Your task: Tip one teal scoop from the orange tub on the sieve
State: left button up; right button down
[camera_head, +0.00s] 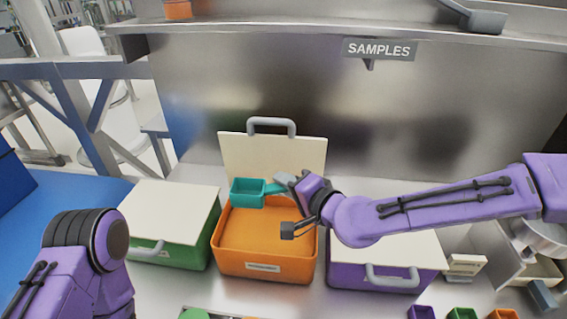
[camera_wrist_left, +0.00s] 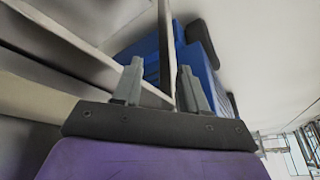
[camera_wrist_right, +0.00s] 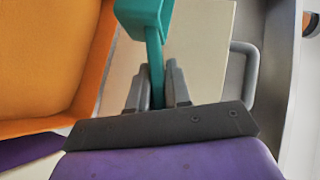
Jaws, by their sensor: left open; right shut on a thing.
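The orange tub (camera_head: 265,270) stands on the bench with its cream lid (camera_head: 285,155) raised behind it. My right gripper (camera_head: 284,182) is shut on the handle of the teal scoop (camera_head: 248,193), over the back left part of the tub. In the right wrist view, the scoop's handle (camera_wrist_right: 155,65) runs up between the fingers, and the orange tub (camera_wrist_right: 45,75) is at the left. I cannot tell what the scoop holds. My left gripper (camera_wrist_left: 157,85) is open and empty in the left wrist view, away from the tubs. I cannot clearly make out the sieve.
A green tub (camera_head: 180,252) and a purple tub (camera_head: 372,277), both with cream lids closed, flank the orange one. A round metal vessel (camera_head: 530,238) is at the right edge. A shelf with a SAMPLES sign (camera_head: 379,49) spans the back.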

jog(key=shift+r, duration=0.15)
jog(key=s+r+p, duration=0.1)
jog(key=p, duration=0.2)
jog(key=shift+s+a+n+h, duration=0.15)
jog(key=shift+n+h, duration=0.15)
jog(key=p, duration=0.1)
jog(key=w+g+p, duration=0.1)
jog(key=shift+a+f+n+h+p, duration=0.15)
jog(key=shift+f+n+h+p, duration=0.15)
jog(key=shift+h, duration=0.1)
pick_arm(q)
notch_tip(320, 180, up, 9)
jog(key=p, duration=0.4)
pick_arm(e)
jog(key=shift+s+a+r+n+h, duration=0.15)
jog(key=shift+s+a+n+h, duration=0.05)
jog(key=shift+n+h, duration=0.3)
pick_arm(q)
notch_tip(320, 180, down, 10)
jog(key=b, duration=1.1)
jog(key=shift+s+f, duration=0.25)
jog(key=shift+s, duration=0.1)
pick_arm(e)
notch_tip(320, 180, down, 12)
pick_arm(q)
jog(key=shift+r, duration=0.1)
pick_arm(e)
jog(key=shift+w, duration=0.1)
